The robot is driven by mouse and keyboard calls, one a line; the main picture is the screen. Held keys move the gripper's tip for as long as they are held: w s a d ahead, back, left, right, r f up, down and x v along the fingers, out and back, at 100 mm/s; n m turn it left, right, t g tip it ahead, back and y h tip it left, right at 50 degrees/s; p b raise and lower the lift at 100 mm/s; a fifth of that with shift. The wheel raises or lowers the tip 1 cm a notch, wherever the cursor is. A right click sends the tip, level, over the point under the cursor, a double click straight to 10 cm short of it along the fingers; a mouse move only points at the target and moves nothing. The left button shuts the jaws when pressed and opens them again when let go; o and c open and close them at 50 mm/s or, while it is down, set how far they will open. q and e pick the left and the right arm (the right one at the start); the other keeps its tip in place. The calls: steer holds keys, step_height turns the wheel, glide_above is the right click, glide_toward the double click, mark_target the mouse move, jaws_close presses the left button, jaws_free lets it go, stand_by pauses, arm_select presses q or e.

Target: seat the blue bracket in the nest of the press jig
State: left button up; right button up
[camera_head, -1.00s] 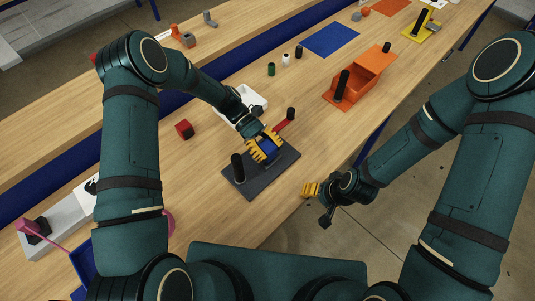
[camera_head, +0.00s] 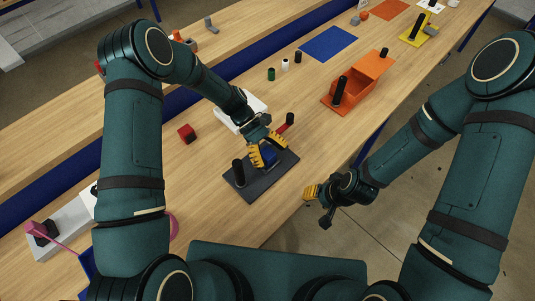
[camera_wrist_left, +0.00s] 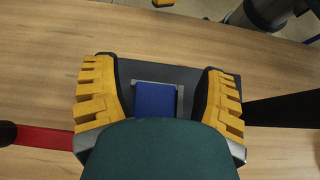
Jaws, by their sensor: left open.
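The press jig is a dark grey plate (camera_head: 245,189) on the bench, with a black post (camera_head: 238,173) and a red lever (camera_head: 283,129) with a black knob. The blue bracket (camera_head: 270,155) is at the jig's nest. In the left wrist view the bracket (camera_wrist_left: 155,99) lies inside the grey nest frame (camera_wrist_left: 180,92); its near part is hidden by my gripper body. My left gripper (camera_head: 269,158) is open over the jig, its yellow fingers on either side of the bracket with gaps. My right gripper (camera_head: 312,192) is beyond the bench's front edge, away from the jig; its opening is unclear.
A white tray (camera_head: 255,103) is behind my left wrist. A blue mat (camera_head: 328,44) is beyond.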

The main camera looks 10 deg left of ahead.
arm_select(q)
steer(key=r+p, duration=0.1)
steer(key=r, duration=0.1)
steer(key=r+p, duration=0.2)
steer(key=r, duration=0.1)
steer(key=a+r+p, duration=0.1)
steer(key=r, duration=0.1)
steer(key=shift+w+r, duration=0.1)
steer(key=shift+r, duration=0.1)
steer(key=w+a+f+n+t+h+b, duration=0.1)
steer(key=a+n+t, duration=1.4)
steer(key=a, duration=1.4)
steer(key=shift+a+f+n+t, duration=0.2)
steer(key=shift+n+t, duration=0.1)
steer(key=shift+n, duration=0.1)
arm_select(e)
steer(key=r, duration=0.4)
steer(key=shift+w, duration=0.2)
